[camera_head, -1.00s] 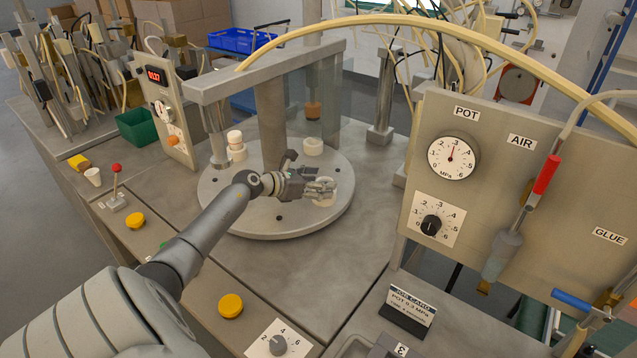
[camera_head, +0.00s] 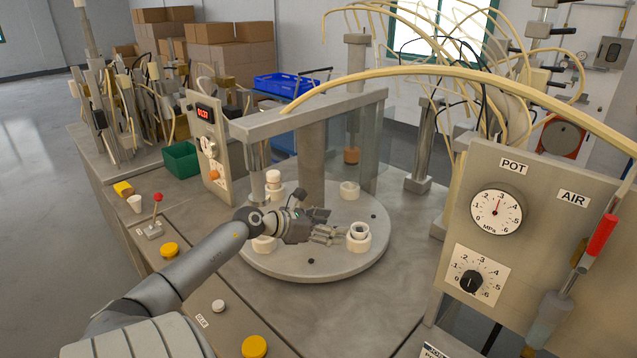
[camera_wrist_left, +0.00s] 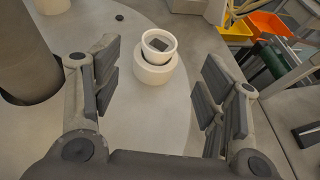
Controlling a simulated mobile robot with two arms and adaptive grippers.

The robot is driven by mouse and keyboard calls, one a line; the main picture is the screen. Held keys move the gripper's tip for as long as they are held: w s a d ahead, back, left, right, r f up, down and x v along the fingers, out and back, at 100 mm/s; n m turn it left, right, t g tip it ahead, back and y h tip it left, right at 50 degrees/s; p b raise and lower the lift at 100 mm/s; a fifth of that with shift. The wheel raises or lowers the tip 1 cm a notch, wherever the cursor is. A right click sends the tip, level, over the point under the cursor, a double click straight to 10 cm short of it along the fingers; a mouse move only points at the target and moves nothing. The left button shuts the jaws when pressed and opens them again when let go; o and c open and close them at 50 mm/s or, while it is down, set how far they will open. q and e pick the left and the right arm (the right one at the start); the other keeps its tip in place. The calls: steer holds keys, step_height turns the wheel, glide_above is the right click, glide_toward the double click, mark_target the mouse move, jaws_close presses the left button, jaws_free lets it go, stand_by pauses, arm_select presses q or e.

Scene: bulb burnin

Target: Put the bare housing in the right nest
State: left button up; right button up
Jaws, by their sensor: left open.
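The bare housing (camera_head: 360,229) is a small white cup with a dark inside. It sits in the right nest (camera_head: 355,246), a thick white ring on the round grey turntable (camera_head: 318,267). In the left wrist view the housing (camera_wrist_left: 158,42) stands up out of the nest (camera_wrist_left: 152,76), with a dark gap at its near side; I cannot tell whether it is fully seated. My left gripper (camera_head: 338,236) is just left of the nest. In the wrist view its fingers (camera_wrist_left: 160,62) are spread apart, with clear space between them and the housing. My right gripper is not in view.
Other white nests stand at the turntable's left (camera_head: 264,244) and back (camera_head: 349,190); a white piece (camera_head: 273,177) stands at the back left. A grey overhead beam (camera_head: 310,114) spans above. The gauge panel (camera_head: 530,225) stands to the right.

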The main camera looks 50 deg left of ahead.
arm_select(q)
steer(key=v, duration=0.3)
steer(key=shift+s, duration=0.3)
stand_by(0.3)
stand_by(1.6)
stand_by(0.4)
